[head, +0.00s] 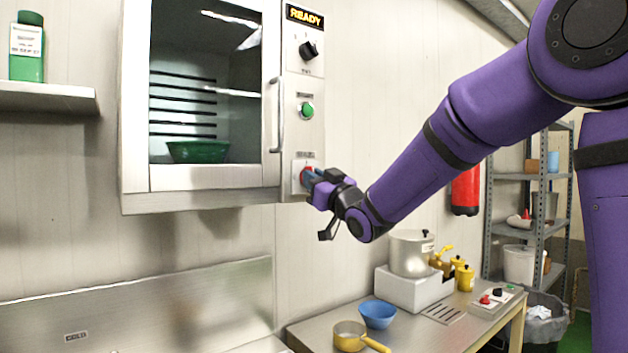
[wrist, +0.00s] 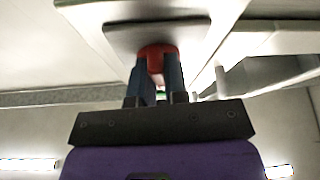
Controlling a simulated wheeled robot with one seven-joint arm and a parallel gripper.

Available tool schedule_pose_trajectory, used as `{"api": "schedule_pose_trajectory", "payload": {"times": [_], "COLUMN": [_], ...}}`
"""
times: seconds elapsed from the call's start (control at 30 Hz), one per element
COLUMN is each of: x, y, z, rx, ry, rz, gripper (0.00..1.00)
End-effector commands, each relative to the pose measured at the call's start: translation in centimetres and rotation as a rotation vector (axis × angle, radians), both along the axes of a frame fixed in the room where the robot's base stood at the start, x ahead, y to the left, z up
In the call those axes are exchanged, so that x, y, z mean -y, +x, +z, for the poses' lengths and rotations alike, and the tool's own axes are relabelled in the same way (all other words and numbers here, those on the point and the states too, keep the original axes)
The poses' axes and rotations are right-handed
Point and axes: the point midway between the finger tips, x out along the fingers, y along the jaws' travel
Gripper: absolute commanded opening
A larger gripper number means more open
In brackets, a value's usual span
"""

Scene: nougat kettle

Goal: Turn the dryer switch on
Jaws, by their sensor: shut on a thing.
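The dryer (head: 155,197) hangs on the wall, with a glass door and a control panel on its right side. The panel has a lit READY sign (head: 305,17), a black knob (head: 308,50), a green button (head: 306,110) and a red switch (head: 306,175) at the bottom. My gripper (head: 312,180) is at the red switch. In the wrist view, my gripper's two dark fingers (wrist: 158,80) are shut on the red switch (wrist: 157,52), one on each side. The fingers partly hide the switch in the head view.
A green bowl (head: 198,151) sits inside the dryer behind the glass. A vertical door handle (head: 278,115) is just left of the panel. Below are a steel counter (head: 180,300) and a table with a pot (head: 411,252) and a blue bowl (head: 377,314).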

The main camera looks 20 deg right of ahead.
Motion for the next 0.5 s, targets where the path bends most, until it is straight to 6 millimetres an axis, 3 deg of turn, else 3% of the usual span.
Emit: {"api": "schedule_pose_trajectory", "payload": {"times": [0.5], "x": [-0.05], "y": [-0.01], "z": [-0.26], "rx": [-0.059], "ry": [0.161], "rz": [0.0], "gripper": [0.0]}}
